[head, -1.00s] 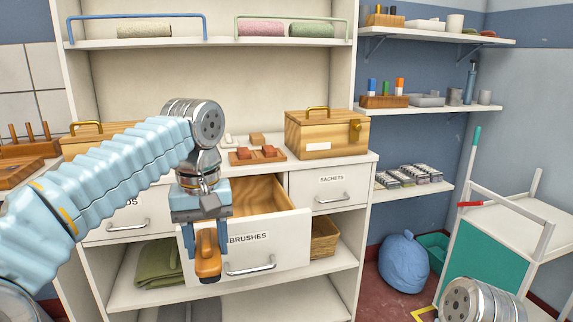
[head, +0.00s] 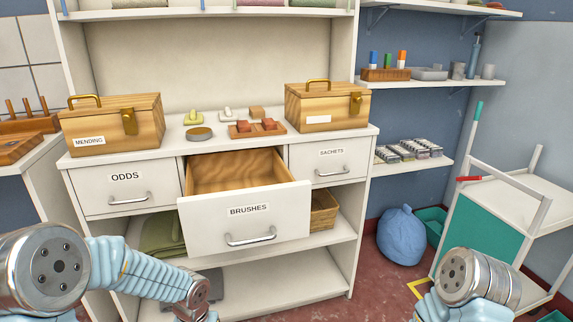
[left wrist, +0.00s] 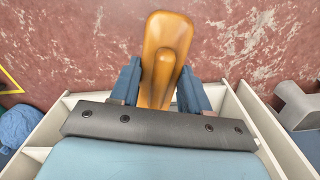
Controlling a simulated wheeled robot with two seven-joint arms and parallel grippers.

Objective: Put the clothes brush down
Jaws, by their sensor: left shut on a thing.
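The clothes brush (left wrist: 168,38) has an orange-brown wooden body and handle and shows only in the left wrist view. My left gripper (left wrist: 159,86) is shut on its handle, with blue fingers on both sides. Red floor shows beyond the brush there; its bristles are hidden. In the head view my left arm runs along the bottom left, and the gripper and brush are below the frame. The drawer labelled BRUSHES (head: 245,222) is pulled open, and its visible wooden inside is bare. My right gripper is in neither view; only my right arm shows.
On the cabinet top stand the MENDING box (head: 113,122), another wooden box (head: 327,108), a tray with reddish blocks (head: 258,129) and a round tin (head: 199,133). The ODDS (head: 125,190) and SACHETS (head: 331,165) drawers are shut. A white trolley (head: 505,215) stands right.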

